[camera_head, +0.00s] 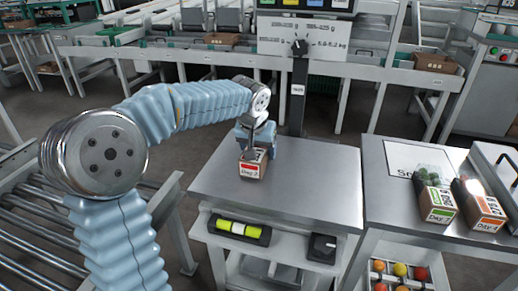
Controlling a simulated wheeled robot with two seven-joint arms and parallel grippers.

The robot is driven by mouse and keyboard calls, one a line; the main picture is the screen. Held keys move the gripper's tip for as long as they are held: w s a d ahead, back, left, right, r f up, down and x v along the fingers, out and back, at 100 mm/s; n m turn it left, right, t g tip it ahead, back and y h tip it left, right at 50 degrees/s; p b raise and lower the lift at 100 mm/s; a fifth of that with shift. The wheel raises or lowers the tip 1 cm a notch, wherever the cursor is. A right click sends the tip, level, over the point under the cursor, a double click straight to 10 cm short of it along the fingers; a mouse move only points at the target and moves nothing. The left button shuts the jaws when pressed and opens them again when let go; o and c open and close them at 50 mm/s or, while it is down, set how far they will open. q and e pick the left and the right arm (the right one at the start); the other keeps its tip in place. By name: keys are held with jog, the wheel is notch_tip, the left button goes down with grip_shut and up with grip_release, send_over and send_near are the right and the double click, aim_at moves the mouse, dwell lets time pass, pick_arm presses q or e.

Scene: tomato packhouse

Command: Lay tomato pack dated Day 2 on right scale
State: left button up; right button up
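A small brown pack with a red label (250,170) is at the back left of the steel bench top (310,190). Its label seems to read Day 2, though the digit is small. My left gripper (256,150) points down at this pack, its fingers at the pack's top. I cannot tell whether the fingers are closed on it, or whether it rests on the steel or hangs just above. My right gripper is not in view.
On the right-hand table stand a green-labelled pack (437,206) and an orange-labelled Day 4 pack (484,212), beside a printed white sheet (410,158). Loose tomatoes (400,270) lie in a divided tray below. A roller conveyor (40,235) is at left. The bench's middle is clear.

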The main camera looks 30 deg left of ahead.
pick_arm(q)
jog(key=shift+f+b, duration=0.3)
jog(key=shift+f, duration=0.05)
dwell(0.4)
jog(key=o, duration=1.3)
jog(key=p+v, duration=0.1)
jog(key=v, duration=1.2)
jog(key=shift+s+r, duration=0.2)
jog(key=shift+r, duration=0.15)
